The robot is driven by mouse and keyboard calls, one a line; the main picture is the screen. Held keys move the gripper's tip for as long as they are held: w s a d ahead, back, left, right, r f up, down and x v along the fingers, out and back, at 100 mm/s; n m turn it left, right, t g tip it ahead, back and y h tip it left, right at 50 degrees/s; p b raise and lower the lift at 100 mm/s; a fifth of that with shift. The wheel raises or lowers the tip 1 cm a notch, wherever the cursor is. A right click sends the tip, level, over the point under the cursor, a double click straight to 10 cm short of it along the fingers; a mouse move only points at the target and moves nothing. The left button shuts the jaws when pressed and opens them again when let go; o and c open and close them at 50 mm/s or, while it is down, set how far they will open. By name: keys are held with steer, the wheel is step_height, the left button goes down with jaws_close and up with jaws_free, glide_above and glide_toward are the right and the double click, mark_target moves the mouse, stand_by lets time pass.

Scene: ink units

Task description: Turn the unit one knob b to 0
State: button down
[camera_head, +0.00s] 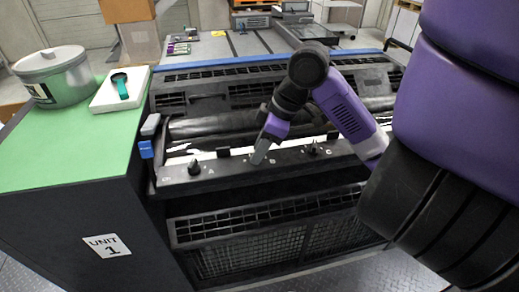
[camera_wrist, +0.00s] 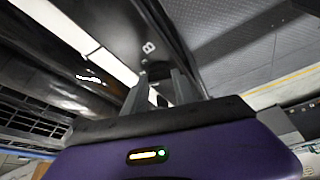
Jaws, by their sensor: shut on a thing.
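Unit one's front panel (camera_head: 226,169) is a dark strip carrying black knobs. Knob A (camera_head: 194,167) is at the left and knob C (camera_head: 312,149) at the right. My gripper (camera_head: 259,155) is down on the panel between them, shut on knob b. The fingers hide most of knob b, so its pointer angle cannot be told. In the wrist view the fingers of my gripper (camera_wrist: 159,78) stand on either side of the knob's place, beside a white letter B (camera_wrist: 149,47). The scale marks are too small to read.
A green-topped cabinet (camera_head: 60,150) labelled UNIT 1 (camera_head: 106,245) stands at the left. It bears a metal pot (camera_head: 55,78) and a white tray (camera_head: 108,98) with a green-and-black tool. Rollers and vents lie behind the panel. A grille (camera_head: 270,250) is below it.

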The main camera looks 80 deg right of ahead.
steer(key=n, duration=0.1)
steer(key=n+y+b, duration=0.1)
steer(key=n, duration=0.1)
steer(key=n+b, duration=0.1)
steer(key=shift+d+f+n+y, duration=0.1)
steer(key=shift+d+n+y, duration=0.2)
steer(key=shift+y, duration=0.1)
steer(key=n+b, duration=0.1)
steer(key=n, duration=0.1)
steer(key=n+g+y, duration=0.1)
steer(key=n, duration=0.2)
steer(key=shift+w+d+n+g+y+b, duration=0.1)
steer(key=shift+w+n+g+y+b, duration=0.05)
steer(key=shift+n+g+y+b, duration=0.2)
steer(key=n, duration=0.2)
steer(key=n+g, duration=0.1)
steer(key=n, duration=0.1)
steer(key=shift+w+g+y, duration=0.15)
steer(key=shift+g+y, duration=0.1)
steer(key=shift+y, duration=0.1)
steer(key=shift+w+d+n+g+p, duration=0.15)
steer(key=shift+n+g+p, duration=0.6)
steer(key=shift+n, duration=1.7)
steer(key=c, duration=1)
jaws_free()
